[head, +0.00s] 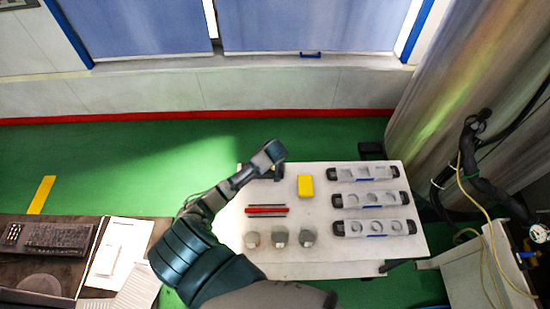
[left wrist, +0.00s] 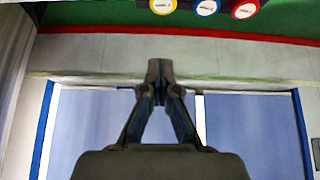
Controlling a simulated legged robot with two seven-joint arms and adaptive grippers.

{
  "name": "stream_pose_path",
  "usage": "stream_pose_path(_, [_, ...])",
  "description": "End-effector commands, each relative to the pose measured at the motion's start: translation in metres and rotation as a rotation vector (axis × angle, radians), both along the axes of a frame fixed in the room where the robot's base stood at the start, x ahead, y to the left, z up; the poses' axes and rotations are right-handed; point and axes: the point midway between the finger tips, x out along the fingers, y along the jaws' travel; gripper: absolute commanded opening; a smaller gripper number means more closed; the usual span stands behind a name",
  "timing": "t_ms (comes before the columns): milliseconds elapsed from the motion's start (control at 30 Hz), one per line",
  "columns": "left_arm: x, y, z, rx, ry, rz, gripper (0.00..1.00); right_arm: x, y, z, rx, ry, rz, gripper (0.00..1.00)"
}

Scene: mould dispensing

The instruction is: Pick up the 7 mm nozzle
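I cannot tell which thing is the 7 mm nozzle, as no size is readable. Three discs with white labelled faces and coloured rims, yellow (left wrist: 162,5), blue (left wrist: 207,6) and red (left wrist: 244,8), are cut off by the top edge of the left wrist view. My left gripper (head: 274,160) is over the far left part of the white table (head: 335,258). In the left wrist view its two fingers (left wrist: 160,72) meet at the tips with nothing seen between them. My right gripper is not in view.
A red bar (head: 266,211) lies between thin dark rods. A yellow block (head: 305,186) is beyond them. Three trays with round openings (head: 365,173) are at the right. A desk with a keyboard (head: 57,238) is at left.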

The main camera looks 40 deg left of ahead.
Motion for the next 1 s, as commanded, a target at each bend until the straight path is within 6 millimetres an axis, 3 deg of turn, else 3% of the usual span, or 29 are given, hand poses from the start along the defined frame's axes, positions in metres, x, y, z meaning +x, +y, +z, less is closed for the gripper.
stream_pose_path(200, [0.000,0.001,0.000,0.000,0.000,0.000,0.03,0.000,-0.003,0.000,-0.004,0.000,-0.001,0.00])
stream_pose_path(500, [0.000,0.001,0.000,0.000,0.000,0.000,0.78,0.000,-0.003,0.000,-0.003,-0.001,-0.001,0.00])
stream_pose_path(867, [-0.001,0.000,0.002,-0.001,-0.001,-0.001,0.80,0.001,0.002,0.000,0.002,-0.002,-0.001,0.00])
stream_pose_path(1000, [-0.007,-0.006,0.016,-0.001,-0.003,-0.002,0.80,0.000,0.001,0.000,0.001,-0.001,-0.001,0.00])
